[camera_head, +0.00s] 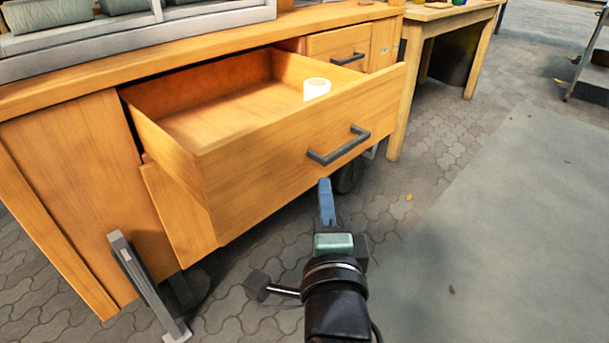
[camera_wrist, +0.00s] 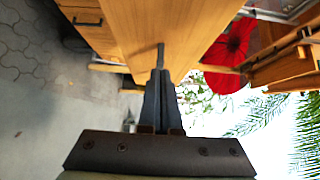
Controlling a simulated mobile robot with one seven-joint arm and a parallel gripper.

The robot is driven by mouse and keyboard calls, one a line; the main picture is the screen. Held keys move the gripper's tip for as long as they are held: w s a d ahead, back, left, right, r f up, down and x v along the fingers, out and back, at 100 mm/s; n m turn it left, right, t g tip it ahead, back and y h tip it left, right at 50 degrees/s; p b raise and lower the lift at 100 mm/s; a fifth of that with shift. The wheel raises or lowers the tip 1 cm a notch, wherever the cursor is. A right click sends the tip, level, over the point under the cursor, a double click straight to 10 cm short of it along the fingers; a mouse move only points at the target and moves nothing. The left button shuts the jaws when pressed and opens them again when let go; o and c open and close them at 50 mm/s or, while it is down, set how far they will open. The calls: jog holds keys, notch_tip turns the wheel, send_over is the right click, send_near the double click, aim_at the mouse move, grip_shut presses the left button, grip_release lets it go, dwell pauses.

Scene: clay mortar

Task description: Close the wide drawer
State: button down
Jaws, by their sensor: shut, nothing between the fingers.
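The wide drawer (camera_head: 290,150) is pulled well out of the wooden cabinet (camera_head: 75,155). Its front carries a dark bar handle (camera_head: 338,146). A small white cup-like object (camera_head: 316,88) stands inside the drawer near its right end. My gripper (camera_head: 325,184) is shut and empty, with its fingertips just below the handle in the head view. In the wrist view, the shut fingers of my gripper (camera_wrist: 160,75) point at the wooden drawer front (camera_wrist: 165,25), and the dark handle shows by their tips. I cannot tell whether they touch it.
A smaller shut drawer (camera_head: 345,55) with its own handle is at the right of the cabinet. A wooden table (camera_head: 440,30) stands beyond it. A grey metal bar (camera_head: 148,285) stands at the lower left. The paved floor (camera_head: 430,150) to the right is clear.

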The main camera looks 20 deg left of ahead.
aim_at(304, 156)
jog(key=b+x, duration=0.1)
jog(key=x, duration=0.1)
jog(key=shift+w+a, duration=0.15)
jog(key=shift+w, duration=0.15)
jog(key=a+b, duration=0.1)
jog(key=w+a, duration=0.1)
jog(key=a, duration=0.1)
jog(key=shift+w+a+b, duration=0.25)
jog(key=shift+b, duration=0.15)
jog(key=shift+w+a, duration=0.1)
jog(key=shift+a, duration=0.1)
